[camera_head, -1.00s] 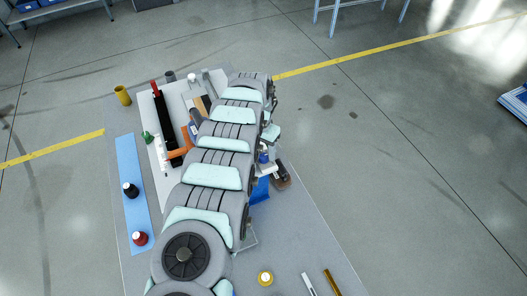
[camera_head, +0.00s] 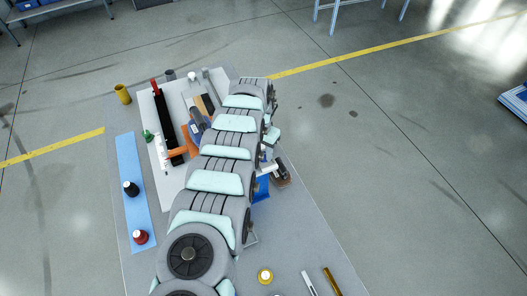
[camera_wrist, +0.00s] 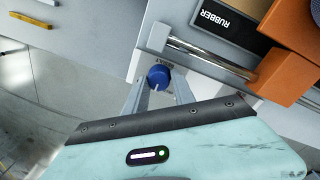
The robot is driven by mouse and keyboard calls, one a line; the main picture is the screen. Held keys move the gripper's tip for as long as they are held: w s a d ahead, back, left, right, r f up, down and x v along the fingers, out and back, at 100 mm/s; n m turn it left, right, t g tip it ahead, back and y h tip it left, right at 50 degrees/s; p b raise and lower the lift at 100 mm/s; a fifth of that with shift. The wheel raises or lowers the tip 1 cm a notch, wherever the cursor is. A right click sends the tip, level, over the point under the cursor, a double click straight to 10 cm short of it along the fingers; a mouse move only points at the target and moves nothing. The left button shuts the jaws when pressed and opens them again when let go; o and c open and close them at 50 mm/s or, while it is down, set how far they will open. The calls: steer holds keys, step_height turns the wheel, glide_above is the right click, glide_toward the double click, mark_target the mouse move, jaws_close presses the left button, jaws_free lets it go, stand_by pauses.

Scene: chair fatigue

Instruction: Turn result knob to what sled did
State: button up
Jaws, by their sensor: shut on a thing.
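A blue round knob (camera_wrist: 158,77) sits on a light panel in the wrist view, with a white mark on its lower edge. In the head view, orange parts (camera_head: 178,152) show left of my arm, which hides the knob and my gripper.
A blue strip (camera_head: 131,180) on the table's left carries a black-bodied weight (camera_head: 131,188) and a red one (camera_head: 140,237). A yellow cup (camera_head: 122,94) stands at the back left.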

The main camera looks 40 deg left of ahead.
jaws_close()
steer(key=m+b, duration=0.2)
steer(key=m, duration=0.2)
steer(key=shift+f+b, duration=0.15)
steer(key=shift+b, duration=0.15)
steer(key=m+b, duration=0.2)
steer(key=m, duration=0.2)
steer(key=shift+w+d+m+g, duration=0.1)
steer(key=shift+m+g, duration=0.2)
steer(key=shift+m, duration=0.1)
stand_by(0.4)
steer(key=o, duration=0.8)
jaws_free()
steer(key=shift+c, duration=0.2)
